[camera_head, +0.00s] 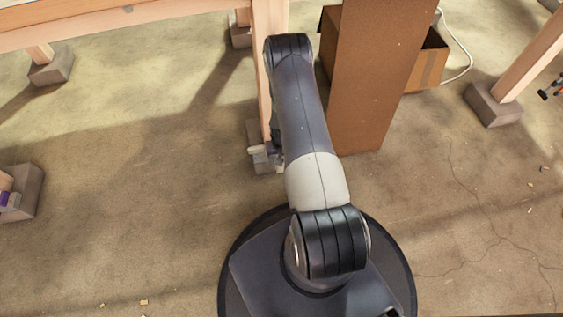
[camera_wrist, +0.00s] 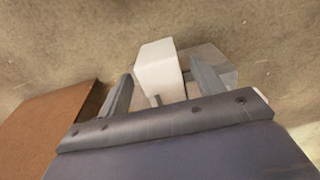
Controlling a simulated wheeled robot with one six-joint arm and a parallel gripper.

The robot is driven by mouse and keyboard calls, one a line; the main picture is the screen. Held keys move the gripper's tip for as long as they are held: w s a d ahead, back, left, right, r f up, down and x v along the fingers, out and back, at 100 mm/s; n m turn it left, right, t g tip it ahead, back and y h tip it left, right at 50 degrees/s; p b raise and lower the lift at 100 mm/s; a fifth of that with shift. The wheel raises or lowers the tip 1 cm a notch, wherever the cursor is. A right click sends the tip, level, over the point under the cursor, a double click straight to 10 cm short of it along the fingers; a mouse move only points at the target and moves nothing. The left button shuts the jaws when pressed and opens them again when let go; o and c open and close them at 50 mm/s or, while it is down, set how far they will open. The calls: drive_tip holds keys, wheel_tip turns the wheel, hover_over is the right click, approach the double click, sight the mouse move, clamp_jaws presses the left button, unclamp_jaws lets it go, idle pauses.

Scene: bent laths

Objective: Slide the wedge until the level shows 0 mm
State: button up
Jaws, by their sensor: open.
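A pale, whitish block that looks like the wedge (camera_wrist: 156,64) shows in the wrist view, between and beyond my fingertips. My gripper (camera_wrist: 162,84) is open, with one finger on each side of the pale block; I cannot tell whether either finger touches it. In the head view a small pale piece (camera_head: 255,151) shows at the foot of a wooden leg (camera_head: 264,100), on a grey concrete block (camera_head: 262,166). My arm hides much of this spot. No level or reading can be made out in either view.
A tall brown panel (camera_head: 375,75) stands just right of my arm, with an open cardboard box (camera_head: 428,65) behind it. Other legs stand on concrete blocks (camera_head: 492,104) at the sides. A wooden beam (camera_head: 130,18) crosses the top left. The floor at left is mostly clear.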

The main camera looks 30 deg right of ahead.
drive_tip(key=shift+f, duration=0.85)
drive_tip(key=shift+c, duration=0.3)
drive_tip(key=c, duration=1.3)
drive_tip(key=shift+w+d+b, duration=0.1)
drive_tip(key=shift+w+b, duration=0.2)
drive_tip(key=shift+b, duration=0.15)
drive_tip(key=shift+w+d+b, duration=0.15)
drive_tip(key=shift+w+b, duration=0.15)
drive_tip(key=shift+w, duration=0.25)
drive_tip(key=shift+w+d+b, duration=0.15)
drive_tip(key=shift+w+b, duration=0.1)
drive_tip(key=shift+w, duration=0.45)
drive_tip(key=o, duration=1.4)
drive_tip(key=shift+s, duration=0.1)
drive_tip(key=shift+c, duration=0.2)
